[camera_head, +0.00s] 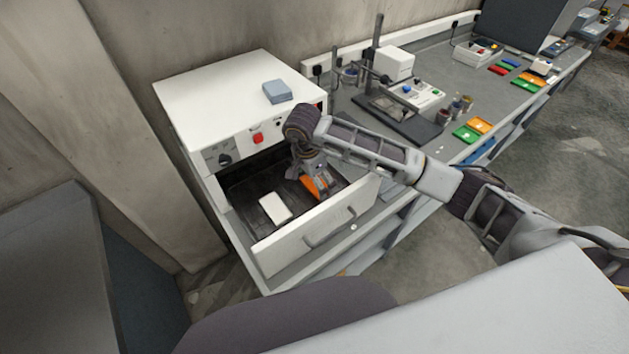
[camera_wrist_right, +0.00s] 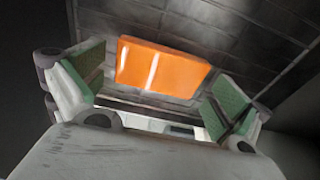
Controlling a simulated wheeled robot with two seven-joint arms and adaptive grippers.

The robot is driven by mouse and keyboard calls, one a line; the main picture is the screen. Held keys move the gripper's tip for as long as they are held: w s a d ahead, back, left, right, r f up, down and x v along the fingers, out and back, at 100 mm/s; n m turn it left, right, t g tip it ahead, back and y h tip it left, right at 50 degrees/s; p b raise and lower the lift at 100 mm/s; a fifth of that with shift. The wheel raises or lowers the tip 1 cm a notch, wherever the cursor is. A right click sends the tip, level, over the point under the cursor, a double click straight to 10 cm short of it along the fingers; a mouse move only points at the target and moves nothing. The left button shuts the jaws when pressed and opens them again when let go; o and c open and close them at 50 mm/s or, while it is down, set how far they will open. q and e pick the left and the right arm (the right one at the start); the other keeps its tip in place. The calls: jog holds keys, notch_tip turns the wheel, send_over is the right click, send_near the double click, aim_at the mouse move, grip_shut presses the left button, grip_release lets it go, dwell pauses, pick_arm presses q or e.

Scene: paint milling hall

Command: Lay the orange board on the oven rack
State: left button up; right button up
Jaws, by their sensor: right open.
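The oven (camera_head: 240,95) is a white box with its handled front (camera_head: 345,222) standing out and open. Its dark rack (camera_head: 240,193) shows inside. The orange board (camera_head: 309,189) lies on the rack towards its right side, partly covered by my right gripper (camera_head: 313,182). In the right wrist view the orange board (camera_wrist_right: 163,67) lies on the dark gridded surface. There my right gripper (camera_wrist_right: 160,85) is open, with one green-padded finger at each side, both apart from the board. My left gripper is not in view.
A white block (camera_head: 275,207) lies on the rack left of the orange board. The bench (camera_head: 450,85) to the right holds a stand, a white device and green and orange boards (camera_head: 478,126).

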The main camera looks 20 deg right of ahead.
aim_at(311, 187)
notch_tip(311, 187, up, 11)
jog(key=a+b, duration=0.1)
jog(key=shift+s+a+r+b, duration=0.15)
jog(key=shift+s+a+b, duration=0.15)
jog(key=shift+b, duration=0.1)
dwell(0.3)
jog(key=shift+c, duration=0.3)
dwell(1.2)
